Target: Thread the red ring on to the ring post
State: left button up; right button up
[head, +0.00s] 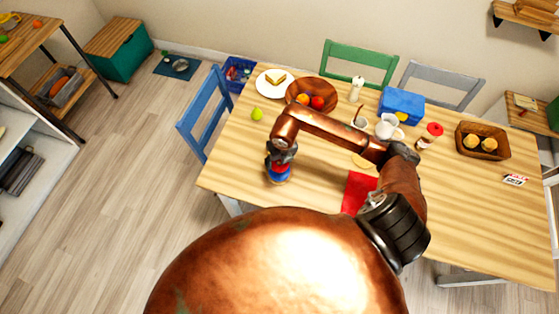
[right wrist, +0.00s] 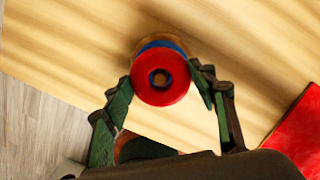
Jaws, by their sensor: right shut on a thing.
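The red ring (right wrist: 174,94) is in the right wrist view, held flat between the two green fingers of my right gripper (right wrist: 163,78). In the head view my right gripper (head: 280,157) is at the table's left end, over the ring post. A blue ring (right wrist: 164,44) and the post's round wooden base show below the red ring. The blue ring also shows in the head view (head: 278,174). A brownish post top shows through the red ring's hole. I cannot tell whether the ring is around the post or just above it. My left gripper is out of view.
The wooden table (head: 480,215) holds a pear (head: 257,114), a plate (head: 264,84) with a sandwich, a fruit bowl (head: 327,91), a mug (head: 386,127) and a basket (head: 466,146). A red cloth (head: 356,190) lies right of the post. Chairs stand around the table.

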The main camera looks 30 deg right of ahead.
aim_at(281, 167)
dwell(0.3)
jog(key=o, duration=1)
jog(key=r, duration=0.4)
jog(key=s+r, duration=0.1)
jog(key=r, duration=0.6)
jog(key=shift+s+a+r, duration=0.15)
jog(key=shift+s+r, duration=0.2)
jog(key=shift+r, duration=0.05)
